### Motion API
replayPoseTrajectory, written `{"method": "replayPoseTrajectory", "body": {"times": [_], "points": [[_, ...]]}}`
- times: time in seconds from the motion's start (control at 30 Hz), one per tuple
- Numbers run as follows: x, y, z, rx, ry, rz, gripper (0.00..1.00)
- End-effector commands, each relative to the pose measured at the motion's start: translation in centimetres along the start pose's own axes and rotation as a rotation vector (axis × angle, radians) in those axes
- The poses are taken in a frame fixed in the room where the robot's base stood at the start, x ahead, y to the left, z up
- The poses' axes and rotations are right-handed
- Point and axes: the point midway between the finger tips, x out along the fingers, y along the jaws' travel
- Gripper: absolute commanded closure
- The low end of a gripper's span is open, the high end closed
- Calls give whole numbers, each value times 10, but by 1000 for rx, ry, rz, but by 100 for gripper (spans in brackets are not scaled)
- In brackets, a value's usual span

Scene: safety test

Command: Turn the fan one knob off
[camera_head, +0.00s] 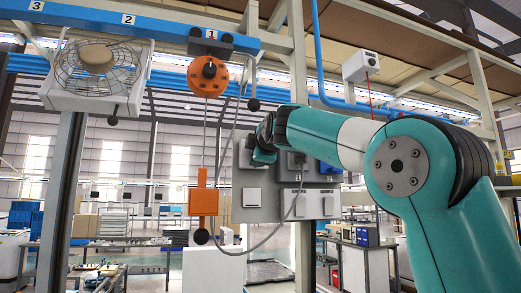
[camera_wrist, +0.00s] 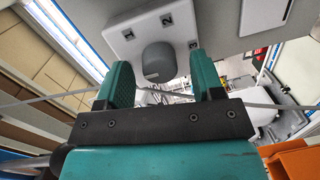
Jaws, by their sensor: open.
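In the wrist view, a round dark grey knob (camera_wrist: 158,62) sticks out from a light grey switch box (camera_wrist: 130,35). My gripper (camera_wrist: 163,72) is open, with one teal finger on each side of the knob in the picture. Nothing is held. I cannot tell whether the fingers touch the knob or how deep it sits between them. In the head view my gripper (camera_head: 264,152) is at the wall panel of grey boxes, and the wrist hides part of that panel. A caged fan (camera_head: 97,72) hangs at the upper left. I cannot read the knob's setting.
An orange round device (camera_head: 208,76) and an orange hanging box (camera_head: 203,201) with cables are left of the panel. A grey switch box (camera_head: 252,196) sits below my gripper. A loose grey cable (camera_wrist: 270,106) crosses near the fingers. A blue beam (camera_head: 150,22) runs overhead.

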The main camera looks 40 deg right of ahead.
Motion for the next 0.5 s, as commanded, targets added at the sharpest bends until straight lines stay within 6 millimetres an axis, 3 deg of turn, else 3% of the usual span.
{"method": "replayPoseTrajectory", "body": {"times": [0.17, 0.5], "points": [[-19, -2, 0, 1, 3, 2, 39], [-104, -3, -1, 2, 6, 4, 39]]}}
